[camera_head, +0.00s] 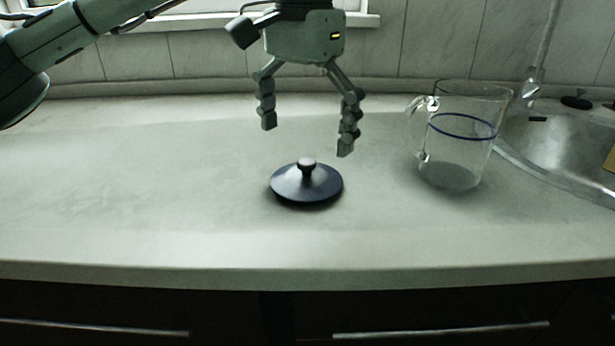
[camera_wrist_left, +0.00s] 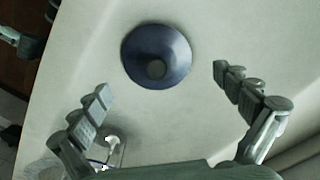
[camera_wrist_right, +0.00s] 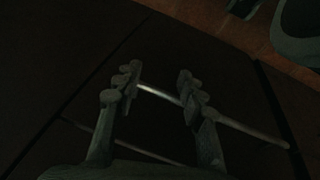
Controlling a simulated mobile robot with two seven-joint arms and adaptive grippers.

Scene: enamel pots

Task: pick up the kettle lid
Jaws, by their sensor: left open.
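The kettle lid (camera_head: 290,188) is a dark blue round disc with a small knob on top. It lies flat on the counter, knob up. In the left wrist view the lid (camera_wrist_left: 158,48) is ahead, between the lines of the two fingers. My left gripper (camera_head: 306,136) is open and empty above the lid, pointing down, apart from it. It also shows in the left wrist view (camera_wrist_left: 162,80). My right gripper (camera_wrist_right: 158,88) shows only in its own dark wrist view, with its fingers apart and nothing seen between them but a cabinet handle beyond.
A clear glass measuring jug (camera_head: 455,150) with a blue line stands right of the lid. A metal sink (camera_head: 560,150) is at the far right. The counter (camera_head: 140,190) is clear left of the lid. Drawer handles (camera_head: 440,330) run below the front edge.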

